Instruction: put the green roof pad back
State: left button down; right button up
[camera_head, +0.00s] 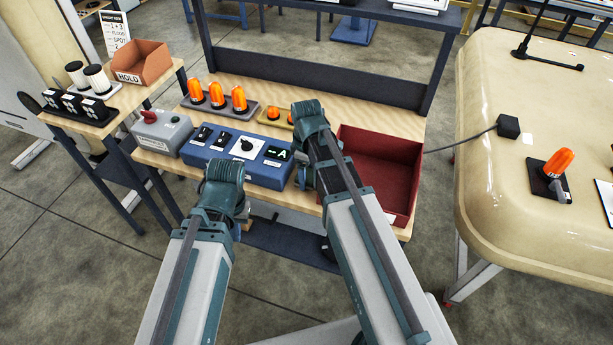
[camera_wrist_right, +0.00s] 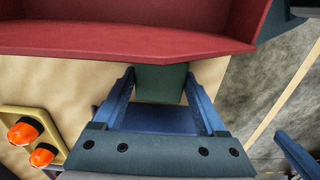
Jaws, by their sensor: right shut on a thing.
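The green roof pad (camera_wrist_right: 160,84) is a dark green block between my right gripper's fingers in the right wrist view. My right gripper (camera_wrist_right: 160,76) is shut on it, close to the near wall of the red bin (camera_wrist_right: 120,42). In the head view my right wrist hides the pad and fingers, beside the red bin (camera_head: 409,185). My left arm ends in front of the blue switch box; its fingers cannot be made out. The cream cab roof (camera_head: 485,85) is at the right. It carries an orange beacon (camera_head: 559,161) on a dark plate and a black block (camera_head: 508,127).
The wooden bench (camera_head: 290,85) holds a tray of orange beacons (camera_head: 217,94), a blue switch box (camera_head: 236,158) and a grey box with a red knob (camera_head: 160,130). A small yellow tray (camera_wrist_right: 45,120) with orange lamps is beside my right gripper. An orange HOLD bin (camera_head: 142,62) stands left.

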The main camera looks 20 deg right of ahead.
aim_at(307, 174)
jog(key=o, duration=1.2)
jog(key=shift+f, duration=0.1)
jog(key=shift+o, duration=0.2)
notch_tip(307, 174, up, 12)
jog(key=r+p, duration=0.1)
jog(key=p, duration=1.1)
jog(key=s+a+m+h, duration=0.1)
jog(key=s+a+m, duration=0.6)
jog(key=s+a, duration=0.3)
jog(key=s, duration=0.4)
jog(key=shift+s+a+f, duration=0.2)
jog(key=shift+f, duration=0.05)
jog(key=shift+f, duration=0.1)
